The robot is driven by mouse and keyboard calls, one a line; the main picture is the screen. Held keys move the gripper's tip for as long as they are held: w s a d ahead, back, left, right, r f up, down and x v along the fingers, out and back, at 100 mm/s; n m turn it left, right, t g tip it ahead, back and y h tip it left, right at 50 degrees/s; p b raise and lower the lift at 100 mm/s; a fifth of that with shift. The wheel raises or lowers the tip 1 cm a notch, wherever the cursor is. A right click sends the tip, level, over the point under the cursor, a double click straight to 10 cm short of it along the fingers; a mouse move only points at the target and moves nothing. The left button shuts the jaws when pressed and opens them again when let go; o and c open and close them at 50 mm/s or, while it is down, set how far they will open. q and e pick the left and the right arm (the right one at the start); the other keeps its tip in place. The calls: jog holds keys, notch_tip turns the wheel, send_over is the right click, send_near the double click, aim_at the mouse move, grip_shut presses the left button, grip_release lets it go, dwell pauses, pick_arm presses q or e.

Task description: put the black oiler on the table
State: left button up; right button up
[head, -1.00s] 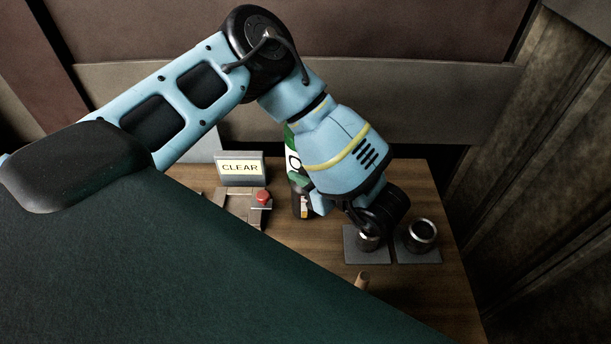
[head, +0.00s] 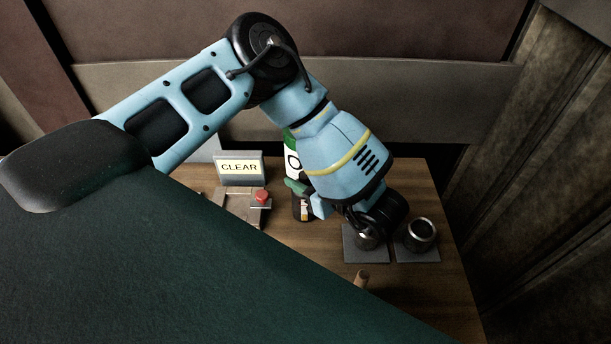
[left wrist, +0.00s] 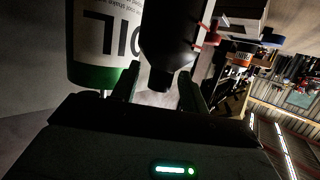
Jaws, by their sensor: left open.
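The black oiler (head: 302,209) stands on the wooden table, partly hidden by my left arm in the head view. It shows inverted and close up in the left wrist view (left wrist: 175,40), as a dark body with a narrower end. My left gripper (head: 300,188) is open beside the oiler, mostly hidden by its own wrist in the head view. In the left wrist view its two fingers (left wrist: 158,88) lie either side of the oiler's narrow end; contact cannot be told. My right gripper is not in view.
A green and white oil bottle (head: 291,158) stands close behind the oiler. Left are a CLEAR sign (head: 239,168) and a red button (head: 262,196). Right are two metal cups (head: 366,239) (head: 421,234) on grey plates. A wooden peg (head: 361,279) is in front.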

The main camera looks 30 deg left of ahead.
pick_arm(q)
jog(key=v, duration=1.2)
jog(key=shift+d+r, duration=0.1)
dwell(1.0)
